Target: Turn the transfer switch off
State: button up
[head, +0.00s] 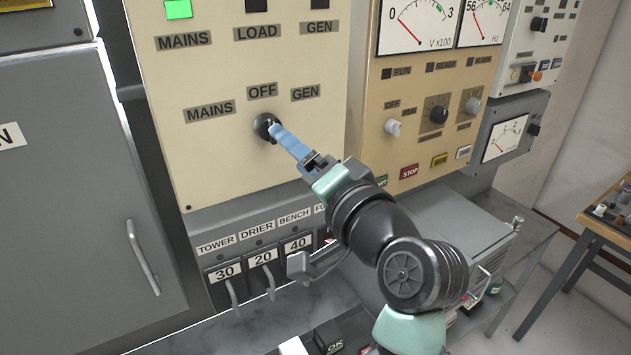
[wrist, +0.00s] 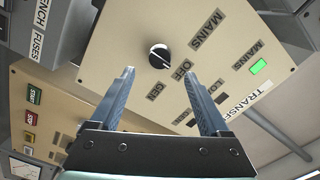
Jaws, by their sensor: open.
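The transfer switch is a round black knob (head: 264,124) on a cream panel (head: 230,165), below the labels MAINS, OFF and GEN. In the wrist view the knob (wrist: 159,57) has a pale mark on its face; I cannot tell surely which label it points to. My gripper (head: 276,129) has blue fingers and reaches the knob from the right, hiding part of its right side. In the wrist view my gripper (wrist: 160,77) is open, with the knob beyond the fingertips and in line with the gap between them. I cannot tell whether the fingers touch it.
A green lamp (head: 178,9) is lit above the upper MAINS label. Breaker levers (head: 262,262) stick out below the panel. A meter panel (head: 395,155) with knobs and a red STOP button (head: 409,171) is to the right. A grey cabinet (head: 75,200) stands left.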

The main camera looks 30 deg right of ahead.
jog(key=s+b, duration=0.1)
jog(key=s, duration=0.4)
jog(key=shift+s, duration=0.2)
jog(key=shift+d, duration=0.1)
jog(key=s+a+r+n+t, duration=0.4)
jog(key=a+r, duration=0.5)
jog(key=r, duration=0.3)
jog(key=s+a+r+n+t, duration=0.4)
jog(key=a+r+n, duration=0.3)
jog(key=a+r, duration=0.3)
jog(key=shift+s+a+r+n+t+h, duration=0.2)
jog(key=shift+r+n+t+h, duration=0.1)
jog(key=shift+r+t, duration=0.5)
